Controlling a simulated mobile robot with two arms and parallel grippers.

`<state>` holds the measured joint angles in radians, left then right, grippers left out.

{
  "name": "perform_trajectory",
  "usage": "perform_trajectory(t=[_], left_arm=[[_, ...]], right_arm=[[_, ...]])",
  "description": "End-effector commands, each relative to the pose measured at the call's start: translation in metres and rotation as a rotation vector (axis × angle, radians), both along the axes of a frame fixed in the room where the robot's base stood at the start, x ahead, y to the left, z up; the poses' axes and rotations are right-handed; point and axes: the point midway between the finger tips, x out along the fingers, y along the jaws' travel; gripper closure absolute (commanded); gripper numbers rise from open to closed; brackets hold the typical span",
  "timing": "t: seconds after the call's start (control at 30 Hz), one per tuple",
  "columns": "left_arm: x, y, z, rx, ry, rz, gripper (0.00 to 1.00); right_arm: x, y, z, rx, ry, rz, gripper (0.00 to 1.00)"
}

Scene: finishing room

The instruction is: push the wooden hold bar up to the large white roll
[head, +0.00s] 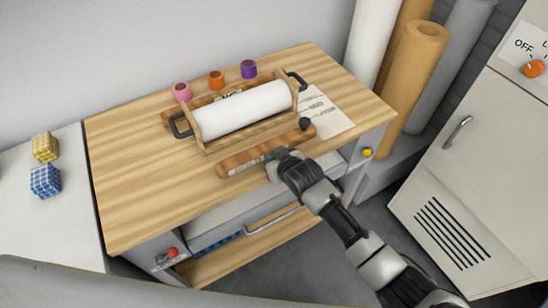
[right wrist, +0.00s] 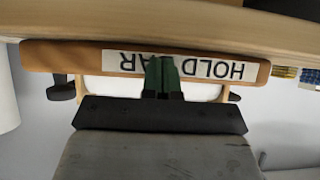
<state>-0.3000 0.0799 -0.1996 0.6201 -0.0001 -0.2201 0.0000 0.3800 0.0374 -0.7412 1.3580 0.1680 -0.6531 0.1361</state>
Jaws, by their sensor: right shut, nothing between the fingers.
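The wooden hold bar (head: 240,161) lies on the bench in front of the large white roll (head: 243,108), roughly parallel to it. The roll rests in a wooden cradle with dark handles, and the cradle's front rail lies between roll and bar. My right gripper (head: 274,158) is shut and empty at the front side of the bar, near its middle. In the right wrist view, the closed fingertips (right wrist: 163,75) overlap the bar's "HOLD BAR" label (right wrist: 215,69); I cannot tell whether they touch it. My left gripper is out of view.
Pink (head: 181,92), orange (head: 216,80) and purple (head: 248,69) small rolls stand behind the cradle. A paper sheet (head: 330,116) lies to its right. A dark knob (head: 305,123) is by the bar's right end. Tall rolls (head: 415,80) stand at right. The bench's left side is clear.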

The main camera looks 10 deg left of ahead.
Motion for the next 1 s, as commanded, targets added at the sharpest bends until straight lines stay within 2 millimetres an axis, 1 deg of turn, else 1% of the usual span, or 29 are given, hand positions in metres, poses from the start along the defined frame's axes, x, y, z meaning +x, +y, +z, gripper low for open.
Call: perform_trajectory(t=[0.27, 1.0], left_arm=[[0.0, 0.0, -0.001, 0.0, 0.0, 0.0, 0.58], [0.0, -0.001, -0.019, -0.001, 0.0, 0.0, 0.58]], right_arm=[[0.001, 0.001, 0.0, 0.001, -0.001, 0.0, 1.0], [0.025, 0.019, -0.001, 0.0, -0.001, 0.001, 1.0]])
